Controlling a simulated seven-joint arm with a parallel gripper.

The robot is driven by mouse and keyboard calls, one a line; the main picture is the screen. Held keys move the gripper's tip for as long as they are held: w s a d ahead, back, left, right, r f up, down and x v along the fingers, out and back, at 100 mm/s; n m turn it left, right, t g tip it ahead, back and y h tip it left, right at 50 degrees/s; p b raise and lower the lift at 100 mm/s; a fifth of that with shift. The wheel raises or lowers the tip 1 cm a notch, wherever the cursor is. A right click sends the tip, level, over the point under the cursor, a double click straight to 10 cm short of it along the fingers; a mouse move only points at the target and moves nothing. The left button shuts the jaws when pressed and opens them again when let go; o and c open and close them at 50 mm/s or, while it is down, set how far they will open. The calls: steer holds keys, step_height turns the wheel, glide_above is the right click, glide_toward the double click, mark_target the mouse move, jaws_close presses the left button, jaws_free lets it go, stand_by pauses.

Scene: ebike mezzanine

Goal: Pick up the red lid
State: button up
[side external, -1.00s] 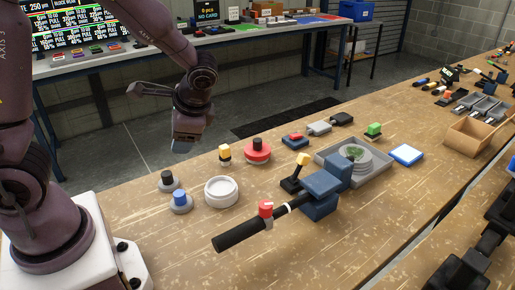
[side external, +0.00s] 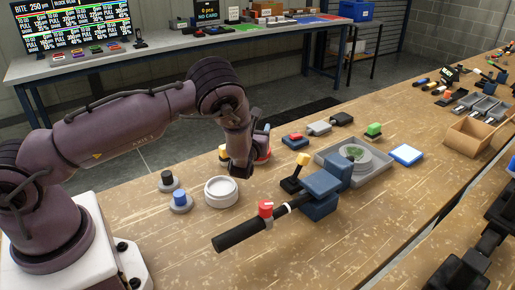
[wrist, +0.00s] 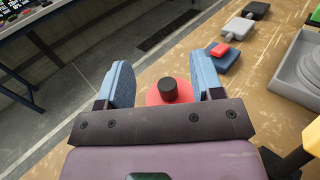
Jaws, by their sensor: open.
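The red lid (wrist: 153,98) is a round red disc with a black knob (wrist: 168,90) on top. In the wrist view it shows between and beyond the two blue fingers of my gripper (wrist: 162,66), which are apart with nothing held. In the side view only a strip of the red lid (side external: 265,155) shows, because my gripper (side external: 240,172) and wrist hide the rest. My gripper points down just in front of the lid there. I cannot tell its exact height above the bench.
A white round dish (side external: 221,191) and a blue-knobbed piece (side external: 180,201) stand left of my gripper. A black-handled tool with a blue block (side external: 322,185) lies to the right. A grey tray (side external: 375,175) is beyond it. The bench front left of the tool is clear.

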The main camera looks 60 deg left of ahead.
step_height(320, 180, down, 6)
steer(key=shift+s+f, duration=0.1)
steer(key=shift+f, duration=0.05)
steer(key=shift+x, duration=1.25)
steer(key=shift+w+a, duration=0.2)
steer(key=c, duration=1)
